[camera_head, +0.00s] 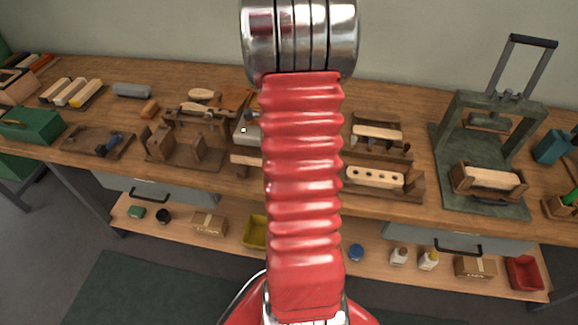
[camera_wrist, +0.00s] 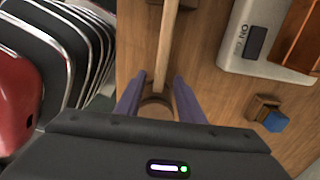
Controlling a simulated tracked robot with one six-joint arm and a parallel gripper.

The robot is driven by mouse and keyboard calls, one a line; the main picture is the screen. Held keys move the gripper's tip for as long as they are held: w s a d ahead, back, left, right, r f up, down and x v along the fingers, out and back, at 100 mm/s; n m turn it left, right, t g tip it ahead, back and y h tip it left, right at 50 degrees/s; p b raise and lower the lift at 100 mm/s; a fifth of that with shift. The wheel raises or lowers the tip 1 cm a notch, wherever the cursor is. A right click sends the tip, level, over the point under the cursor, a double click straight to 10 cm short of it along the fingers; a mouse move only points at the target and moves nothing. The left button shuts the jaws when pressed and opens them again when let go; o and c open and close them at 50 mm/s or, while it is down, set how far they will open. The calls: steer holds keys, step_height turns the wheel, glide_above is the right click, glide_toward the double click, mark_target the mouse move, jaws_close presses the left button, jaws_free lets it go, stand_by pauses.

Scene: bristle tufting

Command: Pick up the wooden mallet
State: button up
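My gripper (camera_wrist: 160,88) shows in the wrist view with its two purple fingers apart, one on each side of a pale wooden handle. The handle (camera_wrist: 166,45), which looks like the mallet's, runs from the top edge down between the fingers. A round brown wooden piece (camera_wrist: 156,108) lies at its lower end, partly hidden by my gripper body; I cannot tell if it is the mallet's head. No contact between fingers and handle is visible. In the head view my red arm covers the middle of the bench, and neither gripper nor mallet can be made out there.
A grey switch box (camera_wrist: 262,38) stands right of the handle, with a small wooden block and blue piece (camera_wrist: 275,122) below it. The wooden bench (camera_head: 222,185) holds several tools, wooden blocks (camera_head: 375,177) and a green press (camera_head: 485,150) at right.

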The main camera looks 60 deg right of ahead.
steer(key=shift+s+f, duration=0.15)
steer(key=shift+f, duration=1.7)
steer(key=shift+c, duration=0.4)
jaws_close()
